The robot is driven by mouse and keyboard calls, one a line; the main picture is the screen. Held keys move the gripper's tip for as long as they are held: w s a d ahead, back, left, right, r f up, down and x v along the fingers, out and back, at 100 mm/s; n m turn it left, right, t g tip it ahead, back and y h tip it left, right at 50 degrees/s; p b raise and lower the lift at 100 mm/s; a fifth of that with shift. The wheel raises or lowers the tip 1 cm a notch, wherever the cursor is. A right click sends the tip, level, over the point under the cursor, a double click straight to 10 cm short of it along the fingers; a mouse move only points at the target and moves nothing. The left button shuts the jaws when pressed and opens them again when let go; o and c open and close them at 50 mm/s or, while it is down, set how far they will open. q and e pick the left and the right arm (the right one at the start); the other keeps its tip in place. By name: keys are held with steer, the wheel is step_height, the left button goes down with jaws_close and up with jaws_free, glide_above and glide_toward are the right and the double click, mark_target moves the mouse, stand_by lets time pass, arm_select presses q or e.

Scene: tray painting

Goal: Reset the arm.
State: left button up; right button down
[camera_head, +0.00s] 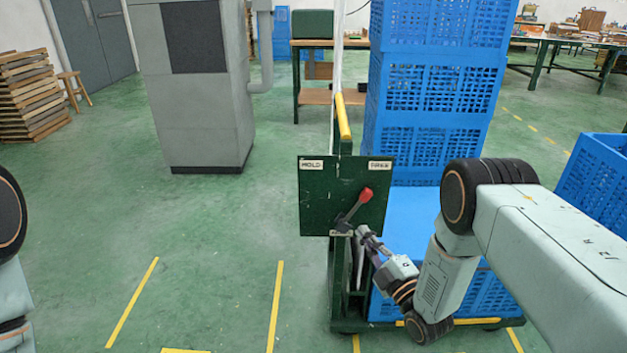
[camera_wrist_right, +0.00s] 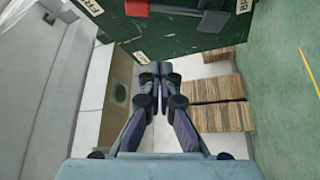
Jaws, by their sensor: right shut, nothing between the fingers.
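A dark green panel (camera_head: 316,215) with a lever stands upright on the cart's post. The lever's red knob (camera_head: 366,194) leans up to the right, toward the right-hand label. My right gripper (camera_head: 362,232) is at the panel's lower edge, below the knob. Its fingers are together and empty, and the head view does not show clearly whether they touch the panel. In the right wrist view, the closed fingertips (camera_wrist_right: 160,70) lie just below the panel (camera_wrist_right: 188,38), apart from the red knob (camera_wrist_right: 137,8). My left gripper is out of view; only part of my left arm shows.
Blue crates (camera_head: 430,90) are stacked on the cart behind the panel, and another blue crate (camera_head: 598,180) stands at the right. A grey cabinet (camera_head: 205,120) stands at the back left. The green floor (camera_head: 220,230) left of the cart is clear.

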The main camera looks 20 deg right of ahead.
steer(key=s+a+f+m+g+h, duration=0.2)
steer(key=s+f+m+g+h, duration=0.1)
steer(key=s+f+m+g, duration=1)
steer(key=s+a+m+g, duration=0.1)
steer(key=s+g, duration=0.2)
steer(key=s, duration=1)
steer(key=s+a+m+g+h+p, duration=0.1)
steer(key=s+g, duration=0.3)
steer(key=s, duration=1)
steer(key=shift+s+a+m, duration=0.2)
steer(key=shift+a+m, duration=0.35)
steer(key=shift+m, duration=0.15)
